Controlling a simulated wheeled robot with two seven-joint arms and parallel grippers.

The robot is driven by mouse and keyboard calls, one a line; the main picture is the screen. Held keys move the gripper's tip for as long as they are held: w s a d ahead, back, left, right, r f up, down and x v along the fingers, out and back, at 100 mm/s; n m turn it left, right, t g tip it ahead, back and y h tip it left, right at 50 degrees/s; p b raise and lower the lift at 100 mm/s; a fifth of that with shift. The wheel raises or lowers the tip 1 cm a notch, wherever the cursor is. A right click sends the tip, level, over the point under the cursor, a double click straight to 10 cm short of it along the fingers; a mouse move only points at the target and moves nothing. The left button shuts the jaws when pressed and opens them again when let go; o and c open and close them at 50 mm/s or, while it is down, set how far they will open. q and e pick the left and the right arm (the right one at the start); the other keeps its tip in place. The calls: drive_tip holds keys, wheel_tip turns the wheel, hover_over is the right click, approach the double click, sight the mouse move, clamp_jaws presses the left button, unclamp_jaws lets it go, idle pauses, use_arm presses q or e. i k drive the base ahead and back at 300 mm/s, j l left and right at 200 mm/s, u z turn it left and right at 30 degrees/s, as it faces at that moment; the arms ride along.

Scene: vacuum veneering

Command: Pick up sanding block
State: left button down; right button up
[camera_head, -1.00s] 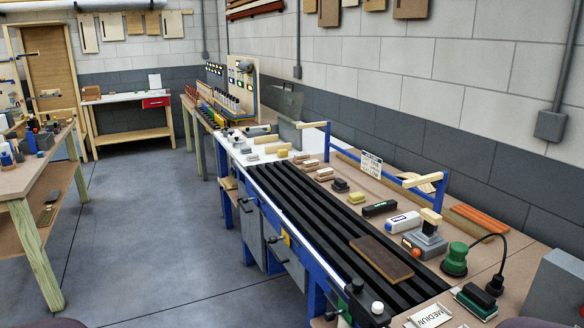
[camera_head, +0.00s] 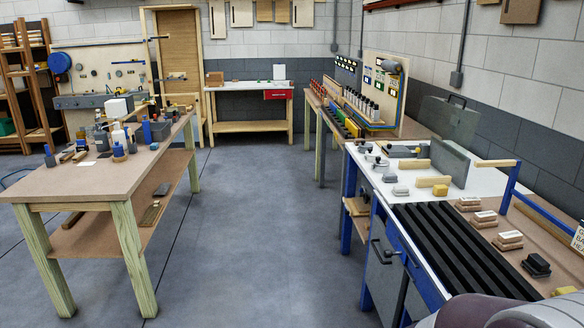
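Several small blocks lie along the right bench, and I cannot tell for sure which is the sanding block. Wooden blocks with pale tops (camera_head: 508,240) sit in a row on the brown strip right of the black slats. A dark block (camera_head: 536,265) lies just nearer than them. A yellow block (camera_head: 440,190) is at the far end of the slats, and part of another yellow block (camera_head: 566,291) shows at the lower right. Neither gripper is in view; only a grey rounded part of my own arm shows at the bottom right.
The slatted bench (camera_head: 455,252) has a blue frame and a blue upright rail (camera_head: 509,188). A wooden table (camera_head: 62,181) with bottles and tools stands at the left. A white-topped bench (camera_head: 240,87) is at the back. The grey floor (camera_head: 255,240) between them is clear.

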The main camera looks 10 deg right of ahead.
sight(468, 204)
drive_tip(key=i+z, duration=0.1)
drive_tip(key=i, duration=1.85)
drive_tip(key=i+z, duration=0.3)
drive_tip(key=i, duration=0.15)
drive_tip(key=i+z, duration=0.3)
drive_tip(key=i+j+z, duration=0.35)
drive_tip(key=i, duration=0.15)
drive_tip(key=i+l+z, duration=0.15)
drive_tip(key=i+z, duration=0.2)
drive_tip(key=z, duration=0.15)
drive_tip(key=i+z, duration=0.5)
drive_tip(key=k, duration=0.1)
